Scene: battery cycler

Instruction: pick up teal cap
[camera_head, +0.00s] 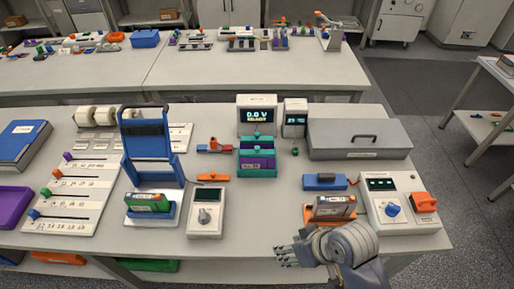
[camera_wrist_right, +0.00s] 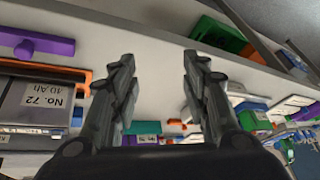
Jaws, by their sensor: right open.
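A teal and purple block stack (camera_head: 257,160) stands mid-table below the display reading 0.0 V, with a small teal knob on top. A small dark green-teal piece (camera_head: 295,151) sits just right of it. I cannot tell which teal part is the cap. My right gripper (camera_head: 285,257) is at the table's front edge, right of centre, well apart from both. In the right wrist view its fingers (camera_wrist_right: 158,80) are open with nothing between them. Part of a teal thing (camera_wrist_right: 145,127) shows beyond the fingers there. My left gripper is not in view.
A battery in an orange cradle (camera_head: 308,215) stands close behind my right gripper. A device with an orange switch (camera_head: 424,202) is to the right. A grey lidded case (camera_head: 358,140) is behind.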

